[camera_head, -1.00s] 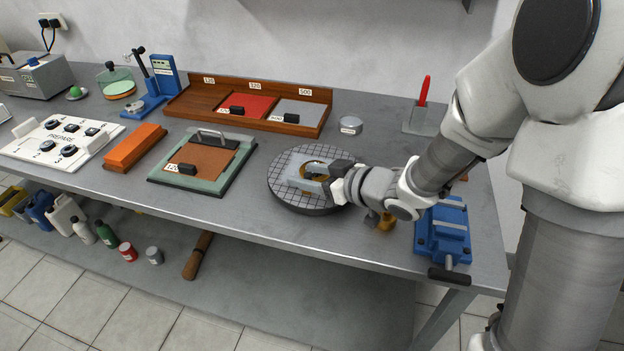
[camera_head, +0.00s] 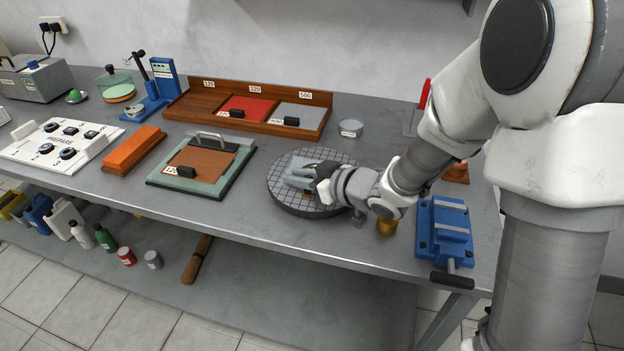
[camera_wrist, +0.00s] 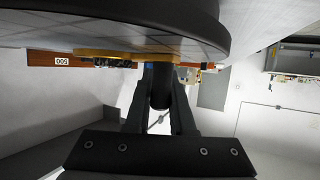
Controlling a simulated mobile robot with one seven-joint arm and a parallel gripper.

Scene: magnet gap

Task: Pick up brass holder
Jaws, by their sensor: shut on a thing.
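The brass holder shows in the wrist view as a flat gold rim (camera_wrist: 105,53) with a dark, short post (camera_wrist: 160,88) standing between my fingers. My gripper (camera_head: 302,178) is shut on it, low over the round gridded plate (camera_head: 340,160). In the head view my fingers and wrist hide nearly all of the holder. In the wrist view the gold rim lies close along the plate's dark edge (camera_wrist: 215,45); I cannot tell whether it touches the plate.
A brass cylinder (camera_head: 387,227) stands by my wrist, right of the plate. A blue vise (camera_head: 444,235) is farther right. A green-framed board (camera_head: 235,165) lies left, a wooden tray (camera_head: 190,92) behind. The table's front edge is close.

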